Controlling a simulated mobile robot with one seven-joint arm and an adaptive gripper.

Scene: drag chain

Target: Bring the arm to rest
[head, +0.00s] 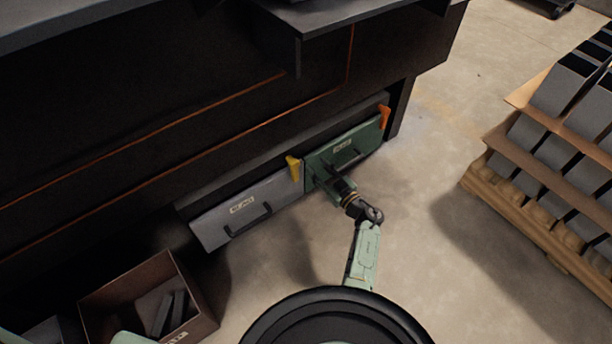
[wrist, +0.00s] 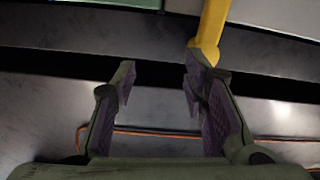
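My arm (head: 363,255) reaches forward from my base to the low front of the dark machine. My gripper (head: 316,170) is at the left end of the green panel (head: 350,148), close to the yellow lever (head: 292,168). In the wrist view the two fingers of my gripper (wrist: 161,72) stand apart with nothing between them. The yellow lever (wrist: 211,28) rises just beyond the right fingertip there; whether they touch I cannot tell. The fingertips are partly hidden in the head view.
A grey panel (head: 215,226) with a black handle is left of the green one. An orange lever (head: 384,116) is at the green panel's right end. An open brown box (head: 112,293) stands front left. A loaded pallet (head: 540,235) stands right, with bare floor between.

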